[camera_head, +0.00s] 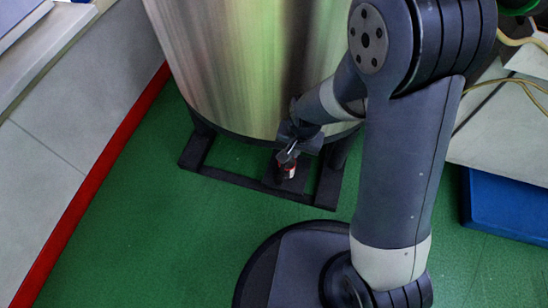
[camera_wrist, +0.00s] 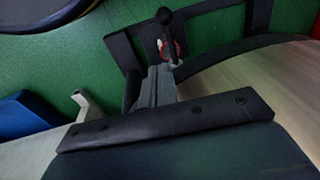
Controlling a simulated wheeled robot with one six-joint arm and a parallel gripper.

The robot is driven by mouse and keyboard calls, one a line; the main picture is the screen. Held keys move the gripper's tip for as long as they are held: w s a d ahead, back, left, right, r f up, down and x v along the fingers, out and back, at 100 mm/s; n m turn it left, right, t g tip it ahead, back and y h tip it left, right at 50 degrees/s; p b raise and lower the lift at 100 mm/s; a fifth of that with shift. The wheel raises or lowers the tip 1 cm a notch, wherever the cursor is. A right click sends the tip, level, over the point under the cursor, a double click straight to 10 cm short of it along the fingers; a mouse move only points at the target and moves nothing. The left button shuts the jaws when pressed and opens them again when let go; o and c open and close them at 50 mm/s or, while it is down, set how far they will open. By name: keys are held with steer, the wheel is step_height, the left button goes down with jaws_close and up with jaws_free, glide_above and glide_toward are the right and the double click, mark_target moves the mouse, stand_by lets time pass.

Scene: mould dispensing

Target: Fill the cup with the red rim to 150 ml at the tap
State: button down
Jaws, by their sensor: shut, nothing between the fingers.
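The cup with the red rim (camera_head: 288,170) stands on a small dark plate low in front of the steel tank. In the wrist view the cup (camera_wrist: 177,47) shows as a small red and white shape, partly hidden. A dark lever with a round knob (camera_wrist: 164,17), seemingly the tap's handle, stands in front of it. My gripper (camera_head: 287,150) is shut and empty, just above the cup at the tank's foot. In the wrist view my gripper (camera_wrist: 160,72) points at the lever's lower end; I cannot tell whether they touch. The tap's spout and the cup's fill level cannot be made out.
The large steel tank (camera_head: 230,60) stands on a dark frame (camera_head: 235,172) on the green floor. A red strip (camera_head: 90,180) edges the floor at left. A blue block (camera_head: 510,205) lies at right. Green floor at left is clear.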

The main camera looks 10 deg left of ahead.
steer(key=shift+w+a, duration=0.1)
steer(key=shift+a, duration=0.15)
steer(key=shift+f, duration=0.1)
steer(key=b, duration=0.5)
glide_above(283, 167)
steer(key=s+d, duration=0.2)
step_height(283, 167, down, 10)
steer(key=f, duration=0.1)
steer(key=shift+s+a+f+b, duration=0.25)
steer(key=shift+s+a+f, duration=0.1)
steer(key=shift+s+f, duration=0.15)
steer(key=shift+s+a+f+b, duration=0.25)
steer(key=shift+s+a+f, duration=0.1)
steer(key=shift+f, duration=0.2)
